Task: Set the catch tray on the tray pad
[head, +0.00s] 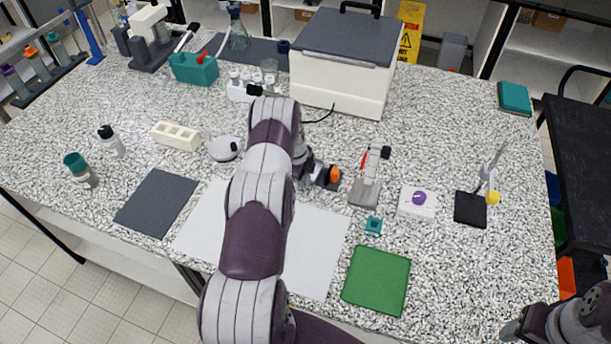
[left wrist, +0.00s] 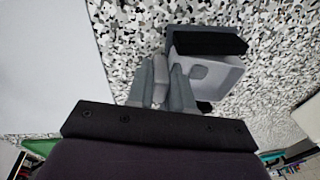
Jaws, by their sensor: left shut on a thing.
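In the left wrist view my left gripper (left wrist: 160,85) is shut on a narrow pale grey part (left wrist: 160,72). Right beside the fingers is a pale grey box-like thing (left wrist: 212,75) with a dark slab; I cannot tell if it is joined to the held part or if either is the catch tray. In the head view my left arm hides much of the gripper area near an orange round part (head: 333,176). A dark grey pad (head: 157,202) and a green pad (head: 377,280) lie bare; which is the tray pad is unclear. My right gripper (head: 514,330) is partly shown at the lower right.
A large white sheet (head: 318,255) lies partly under my left arm. A big white box with a grey lid (head: 340,80) stands behind. A white block with a purple knob (head: 417,203) and a black plate (head: 470,209) stand at right. Bottles (head: 80,172) stand at left.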

